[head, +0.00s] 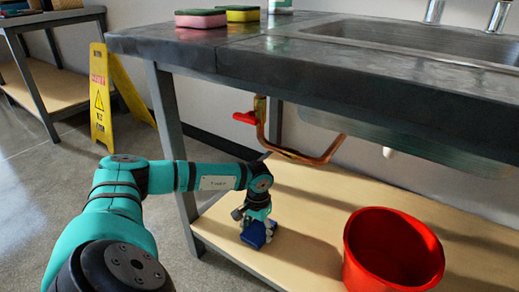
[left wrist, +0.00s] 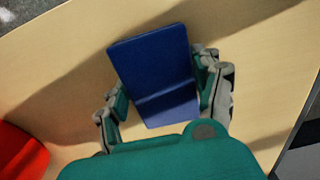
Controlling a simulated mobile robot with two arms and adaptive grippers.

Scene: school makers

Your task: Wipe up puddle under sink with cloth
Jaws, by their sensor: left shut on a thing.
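My left gripper (head: 258,223) reaches under the sink counter, low over the wooden shelf (head: 310,250). It is shut on a folded blue cloth (left wrist: 155,70), which sits between its fingers in the left wrist view. In the head view the blue cloth (head: 253,236) shows just below the fingers, at or close to the shelf; I cannot tell if it touches. The sink (head: 420,42) is set in the dark counter above. No puddle can be made out on the visible part of the shelf. My right gripper is not in view.
A red bucket (head: 392,250) stands on the shelf to the right of the gripper. A copper pipe (head: 300,156) with a red valve handle (head: 245,118) hangs behind. A table leg (head: 172,130) is beside my arm. A yellow wet-floor sign (head: 101,95) stands at left.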

